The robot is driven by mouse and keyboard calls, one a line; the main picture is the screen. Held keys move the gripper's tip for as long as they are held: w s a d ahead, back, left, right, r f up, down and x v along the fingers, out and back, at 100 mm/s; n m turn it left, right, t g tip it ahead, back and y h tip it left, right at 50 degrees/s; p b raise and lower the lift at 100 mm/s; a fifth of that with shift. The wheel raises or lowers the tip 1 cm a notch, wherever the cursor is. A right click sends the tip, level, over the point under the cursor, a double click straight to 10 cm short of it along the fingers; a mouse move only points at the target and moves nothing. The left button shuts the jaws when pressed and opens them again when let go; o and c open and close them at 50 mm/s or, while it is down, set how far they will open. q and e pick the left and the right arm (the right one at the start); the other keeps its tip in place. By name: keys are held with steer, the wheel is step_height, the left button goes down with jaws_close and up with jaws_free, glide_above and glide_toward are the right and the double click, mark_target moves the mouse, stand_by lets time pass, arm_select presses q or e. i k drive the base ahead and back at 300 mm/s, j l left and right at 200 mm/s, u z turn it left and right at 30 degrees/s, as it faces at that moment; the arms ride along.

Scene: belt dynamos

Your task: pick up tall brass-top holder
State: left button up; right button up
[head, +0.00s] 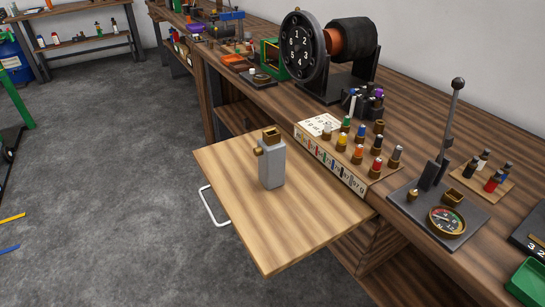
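The tall brass-top holder (271,165) is a grey block with a square brass socket on top and a small brass knob on its upper left side. It stands upright on a light wooden pull-out board (300,225), towards the board's back half. Nothing touches it apart from the board. Neither of my grippers shows in the head view.
A rack (335,165) of coloured plugs stands on the dark workbench just right of the board. Behind are a numbered black dial (299,45) and a coil. A lever with a gauge (447,220) stands at right. The board around the holder is clear.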

mark_target(271, 164)
steer(key=z, duration=1.05)
steer(key=k+j+z, duration=0.1)
steer(key=z, duration=0.3)
steer(key=k+j+z, duration=0.1)
steer(key=j+z, duration=0.15)
steer(key=z, duration=0.15)
steer(key=k+j, duration=0.7)
steer(key=j, duration=0.15)
steer(key=i, duration=0.35)
